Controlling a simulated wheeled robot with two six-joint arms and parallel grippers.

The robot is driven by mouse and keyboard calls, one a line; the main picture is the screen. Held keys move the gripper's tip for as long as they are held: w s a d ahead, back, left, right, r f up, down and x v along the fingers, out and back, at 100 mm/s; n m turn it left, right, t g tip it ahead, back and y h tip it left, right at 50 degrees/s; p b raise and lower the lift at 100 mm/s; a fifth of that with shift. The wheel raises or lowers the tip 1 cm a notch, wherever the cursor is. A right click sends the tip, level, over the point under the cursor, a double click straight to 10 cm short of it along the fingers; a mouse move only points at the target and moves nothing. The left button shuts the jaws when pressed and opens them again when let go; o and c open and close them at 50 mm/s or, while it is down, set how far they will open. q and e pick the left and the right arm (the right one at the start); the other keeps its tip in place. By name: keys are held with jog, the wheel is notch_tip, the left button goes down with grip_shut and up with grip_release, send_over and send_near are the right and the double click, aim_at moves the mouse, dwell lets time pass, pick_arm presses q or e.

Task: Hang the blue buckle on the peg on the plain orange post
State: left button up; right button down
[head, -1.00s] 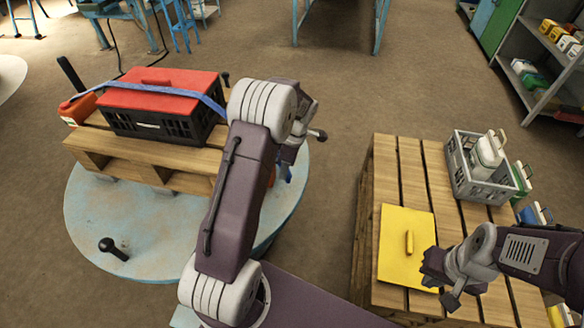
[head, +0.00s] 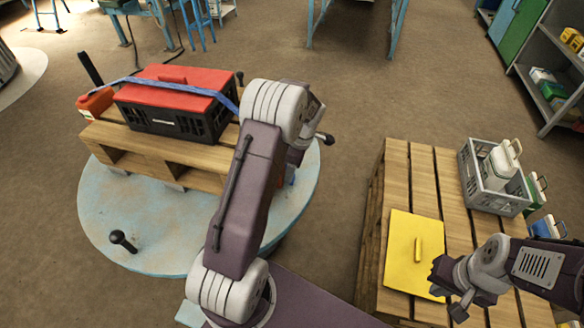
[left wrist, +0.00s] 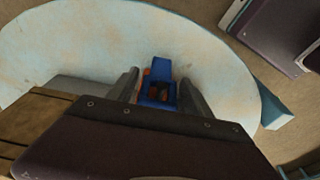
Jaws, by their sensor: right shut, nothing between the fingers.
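In the head view my left arm hides the buckle and most of the left gripper. A blue strap (head: 214,94) runs over the red lid towards that arm. My right gripper (head: 447,291) is shut and empty by the yellow panel.
A black crate (head: 180,121) with a red lid (head: 180,77) stands on a wooden pallet (head: 150,158) on a round pale-blue platform (head: 110,220). A black lever (head: 121,240) is at its front. A slatted stand (head: 398,165) at right carries the yellow panel (head: 405,250) and a grey basket (head: 490,200).

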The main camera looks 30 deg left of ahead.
pick_arm(q)
jog(key=shift+o, duration=0.4)
jog(key=shift+r, duration=0.1)
jog(key=r+p, duration=0.1)
jog(key=r, duration=0.2)
jog(key=d+r+p, duration=0.1)
jog(key=r, duration=0.2)
jog(key=r+p, duration=0.1)
jog(key=r, duration=0.1)
jog(key=shift+w+d+r+p, duration=0.2)
jog(key=shift+d+r+p, duration=0.15)
jog(key=shift+r, duration=0.05)
